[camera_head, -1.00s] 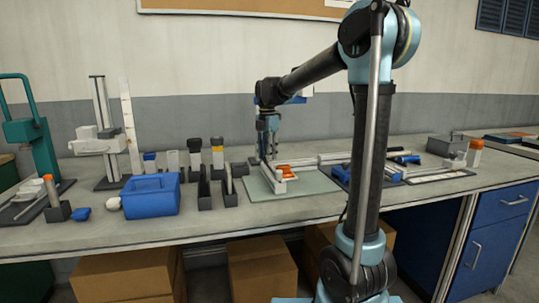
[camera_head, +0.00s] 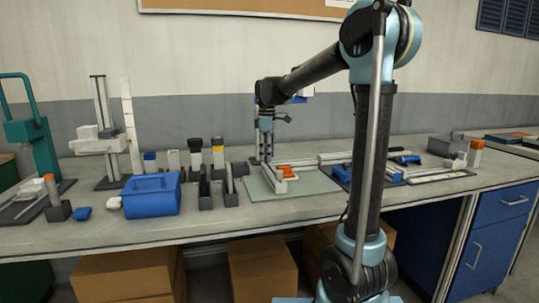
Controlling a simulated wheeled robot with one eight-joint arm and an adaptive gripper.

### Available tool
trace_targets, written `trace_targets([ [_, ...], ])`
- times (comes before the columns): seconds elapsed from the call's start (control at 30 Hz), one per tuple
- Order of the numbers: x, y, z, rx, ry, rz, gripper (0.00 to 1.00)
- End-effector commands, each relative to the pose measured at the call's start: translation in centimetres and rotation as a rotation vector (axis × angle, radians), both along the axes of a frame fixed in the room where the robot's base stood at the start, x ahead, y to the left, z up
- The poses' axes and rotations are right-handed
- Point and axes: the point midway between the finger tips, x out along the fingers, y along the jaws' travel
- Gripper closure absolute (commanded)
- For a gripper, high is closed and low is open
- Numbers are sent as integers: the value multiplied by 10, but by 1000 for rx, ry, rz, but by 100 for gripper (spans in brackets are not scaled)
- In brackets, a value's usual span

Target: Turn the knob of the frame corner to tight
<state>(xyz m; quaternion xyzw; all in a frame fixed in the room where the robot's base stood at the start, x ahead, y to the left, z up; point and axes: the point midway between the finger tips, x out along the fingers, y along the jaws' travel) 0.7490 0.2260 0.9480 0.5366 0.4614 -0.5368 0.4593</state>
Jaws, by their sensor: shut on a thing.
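The frame corner (camera_head: 283,184) lies on a pale green mat, with a light rail along its side and an orange piece (camera_head: 287,173) beside it. My gripper (camera_head: 265,159) points straight down at the far left end of the frame corner. Its fingers are shut on the knob, which is too small and too covered by the fingers to make out. The knob's marking and angle cannot be read from here.
The mat (camera_head: 310,198) has bare room in front of the frame. Dark holders with bottles (camera_head: 218,155) and a blue basket (camera_head: 150,197) stand to the left. A blue tray with tools (camera_head: 345,172) lies to the right.

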Motion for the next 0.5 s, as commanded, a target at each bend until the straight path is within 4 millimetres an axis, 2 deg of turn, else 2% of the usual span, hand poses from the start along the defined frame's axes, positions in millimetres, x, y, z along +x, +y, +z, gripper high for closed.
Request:
trace_targets([
  [0.03, 5, -2, 1, -4, -9, -45, 90],
  [0.5, 3, -3, 1, -5, -10, -493, 91],
])
